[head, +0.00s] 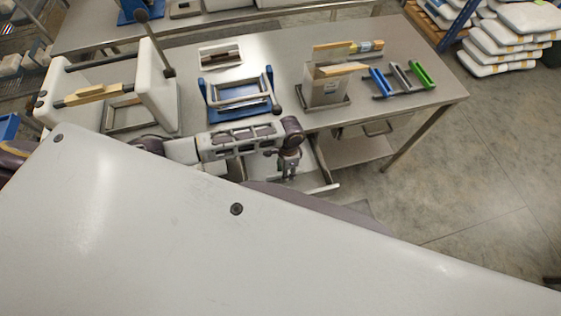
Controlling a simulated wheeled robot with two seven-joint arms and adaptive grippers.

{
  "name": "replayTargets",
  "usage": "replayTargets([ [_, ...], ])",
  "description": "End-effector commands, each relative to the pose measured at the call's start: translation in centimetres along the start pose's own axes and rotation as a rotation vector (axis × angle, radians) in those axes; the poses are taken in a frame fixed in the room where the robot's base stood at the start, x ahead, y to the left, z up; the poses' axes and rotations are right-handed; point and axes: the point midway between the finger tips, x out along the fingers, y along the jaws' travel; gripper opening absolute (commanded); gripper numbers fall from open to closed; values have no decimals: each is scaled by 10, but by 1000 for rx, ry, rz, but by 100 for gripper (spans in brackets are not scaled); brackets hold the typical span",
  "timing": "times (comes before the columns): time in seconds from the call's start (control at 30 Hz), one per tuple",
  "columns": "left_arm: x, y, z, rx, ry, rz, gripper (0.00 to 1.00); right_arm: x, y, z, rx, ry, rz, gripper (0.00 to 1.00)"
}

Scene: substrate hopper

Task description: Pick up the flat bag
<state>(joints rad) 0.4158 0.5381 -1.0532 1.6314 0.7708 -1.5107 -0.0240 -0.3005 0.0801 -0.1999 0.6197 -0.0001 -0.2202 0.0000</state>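Several white flat bags with yellow marks lie stacked at the top right. One flat bag (530,18) is on top of the nearer pile, and I cannot tell which bag the task means. My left gripper (288,174) hangs from an arm that comes in from the left, in front of the table's near edge. It is far from the bags, and I see nothing clearly held in it. Its fingers are too small to tell open from shut. My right gripper is not in view. A large pale panel hides the lower part of the view.
A steel table (430,90) carries a blue-based frame (238,108), a grey box with a wooden-handled tool (325,87) and a rack with blue and green handles (402,78). A white-sided stand (160,85) is at left. Grey floor (500,170) is clear on the right.

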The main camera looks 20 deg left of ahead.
Motion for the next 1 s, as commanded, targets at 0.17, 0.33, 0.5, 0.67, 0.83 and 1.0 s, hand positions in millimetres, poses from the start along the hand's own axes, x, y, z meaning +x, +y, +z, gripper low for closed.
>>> replayTargets([
  [0.17, 0, 0, 0, 0, 0, 0, 38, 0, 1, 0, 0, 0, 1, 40],
  [0.33, 0, 0, 0, 0, 0, 0, 36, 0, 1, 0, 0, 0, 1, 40],
  [0.5, 0, 0, 0, 0, 0, 0, 14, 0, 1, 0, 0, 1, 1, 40],
  [0.67, 0, 0, 0, 0, 0, 0, 0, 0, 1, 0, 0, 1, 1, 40],
  [0.83, 0, 0, 0, 0, 0, 0, 0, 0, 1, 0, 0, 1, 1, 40],
  [1.0, 0, 0, 0, 0, 0, 0, 0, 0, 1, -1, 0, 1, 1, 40],
])
